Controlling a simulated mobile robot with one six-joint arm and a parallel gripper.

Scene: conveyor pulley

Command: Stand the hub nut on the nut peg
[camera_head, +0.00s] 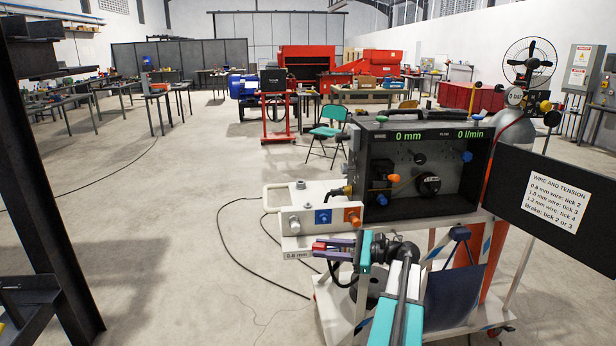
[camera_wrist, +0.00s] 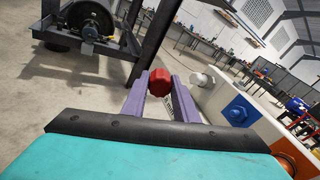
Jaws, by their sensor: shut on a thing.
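My gripper (camera_head: 325,247), with purple fingers, is shut on a red hub nut. In the wrist view the faceted red nut (camera_wrist: 159,82) sits between the fingertips; in the head view only a bit of red (camera_head: 318,246) shows at the finger ends. The gripper is in front of and slightly below a white block (camera_head: 334,227). On the block's front face are a pale round stub (camera_head: 294,225), a blue fitting (camera_head: 323,216) and an orange fitting (camera_head: 353,215). The pale stub (camera_wrist: 201,80) is right of the nut in the wrist view, apart from it. I cannot tell which part is the nut peg.
A dark open cabinet (camera_head: 440,205) with a display stands right of the block on a white wheeled cart (camera_head: 335,308). A sign panel (camera_head: 560,190) juts out at the right. A black cable (camera_head: 240,255) lies on the floor; the floor at left is mostly clear.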

